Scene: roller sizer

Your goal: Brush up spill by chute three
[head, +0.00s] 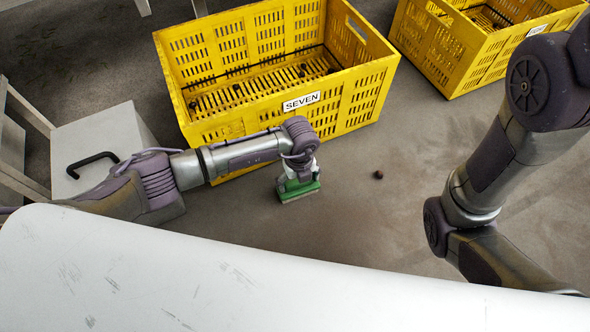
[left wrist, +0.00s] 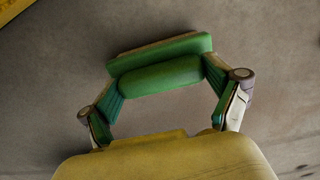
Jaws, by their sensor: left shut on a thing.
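My left gripper (head: 299,176) is shut on a green brush (head: 299,193), held low over the grey floor in front of a yellow crate. In the left wrist view the brush (left wrist: 160,75) shows as a green bar between the two fingers of my left gripper (left wrist: 166,108). I cannot tell whether its bristles touch the floor. A small dark round piece (head: 378,174) lies on the floor to the right of the brush. My right arm shows at the right, but its gripper is out of view. No label reading three is in view.
The yellow crate labelled SEVEN (head: 350,118) stands just behind the brush, with several dark round pieces inside. A second yellow crate (head: 440,62) stands at the upper right. A grey box (head: 110,128) with a black handle is at left. Floor right of the brush is mostly clear.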

